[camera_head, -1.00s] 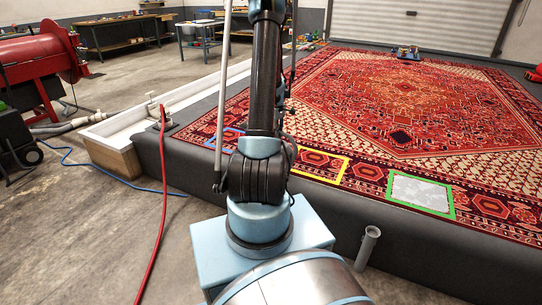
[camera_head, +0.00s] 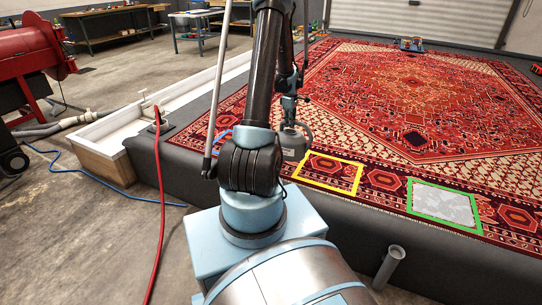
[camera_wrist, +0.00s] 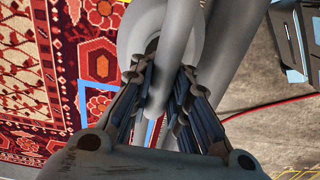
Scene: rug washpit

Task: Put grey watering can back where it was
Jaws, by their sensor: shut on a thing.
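The grey watering can (camera_head: 293,146) shows in the head view just right of my arm, by the near edge of the rug, partly hidden by the arm. I cannot tell whether its base touches the rug. My gripper (camera_head: 289,112) is above it, shut on it. In the wrist view, the fingers of my gripper (camera_wrist: 160,76) close from both sides around a grey part of the watering can (camera_wrist: 155,40), apparently its handle. A blue outline (camera_head: 222,134) on the rug lies left of the can, partly behind my arm. A yellow outline (camera_head: 358,178) lies to its right.
A green outline around a pale patch (camera_head: 443,204) lies further right on the rug (camera_head: 470,130). A grey pipe stub (camera_head: 388,267) stands up at the front right.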

